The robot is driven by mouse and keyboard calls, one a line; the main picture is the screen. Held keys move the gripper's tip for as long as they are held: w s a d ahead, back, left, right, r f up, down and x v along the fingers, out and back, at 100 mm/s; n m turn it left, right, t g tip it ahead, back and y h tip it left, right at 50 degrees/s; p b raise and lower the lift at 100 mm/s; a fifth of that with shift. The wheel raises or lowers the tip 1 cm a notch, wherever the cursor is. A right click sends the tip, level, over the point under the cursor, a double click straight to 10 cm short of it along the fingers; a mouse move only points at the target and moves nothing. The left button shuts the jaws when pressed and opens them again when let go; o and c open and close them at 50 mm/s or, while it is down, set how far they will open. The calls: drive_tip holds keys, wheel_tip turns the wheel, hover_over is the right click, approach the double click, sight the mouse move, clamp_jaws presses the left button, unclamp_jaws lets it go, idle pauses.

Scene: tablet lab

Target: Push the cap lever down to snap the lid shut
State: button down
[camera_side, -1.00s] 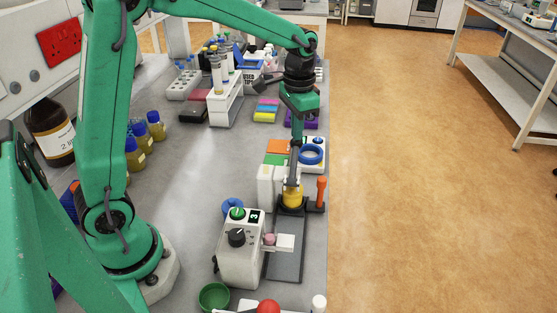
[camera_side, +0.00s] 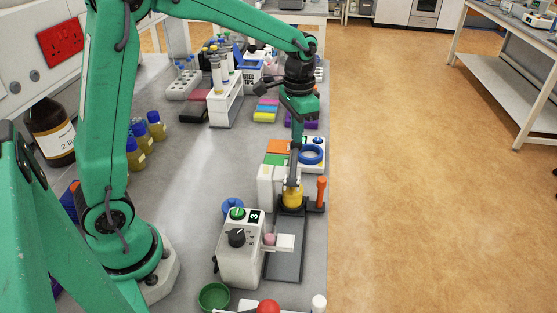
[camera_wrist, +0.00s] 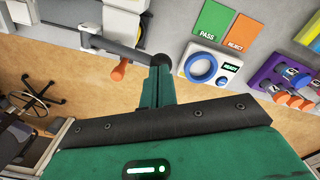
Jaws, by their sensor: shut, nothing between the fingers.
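An upright orange handle (camera_side: 321,189), which looks like the cap lever, stands to the right of a yellow round part (camera_side: 293,197) in a dark holder. My gripper (camera_side: 293,181) is shut and empty, pointing down at the yellow part. Its tip looks at or just above the yellow part; I cannot tell whether they touch. In the wrist view my gripper (camera_wrist: 161,62) has its dark tip right of the orange handle (camera_wrist: 120,70), apart from it. A grey bar (camera_wrist: 112,46) runs beside the tip.
A white control box (camera_side: 240,250) with a dial stands in front, beside a dark grey rail (camera_side: 288,258). White blocks (camera_side: 265,187) stand left of the holder. Behind are a panel with a blue ring (camera_side: 312,150) and green and orange pads. The bench's right edge is close.

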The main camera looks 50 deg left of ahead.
idle(0.3)
drive_tip(key=shift+s+d+r, duration=0.15)
drive_tip(key=shift+d+r, duration=0.05)
drive_tip(key=shift+r, duration=1.45)
idle(0.5)
wheel_tip(320, 180, up, 5)
drive_tip(key=shift+f, duration=0.1)
idle(0.5)
drive_tip(key=shift+s, duration=0.1)
drive_tip(key=s+n+t, duration=0.3)
drive_tip(key=s+t, duration=0.2)
drive_tip(key=s, duration=1.5)
drive_tip(key=shift+s+a+t, duration=0.15)
drive_tip(key=shift+t, duration=0.15)
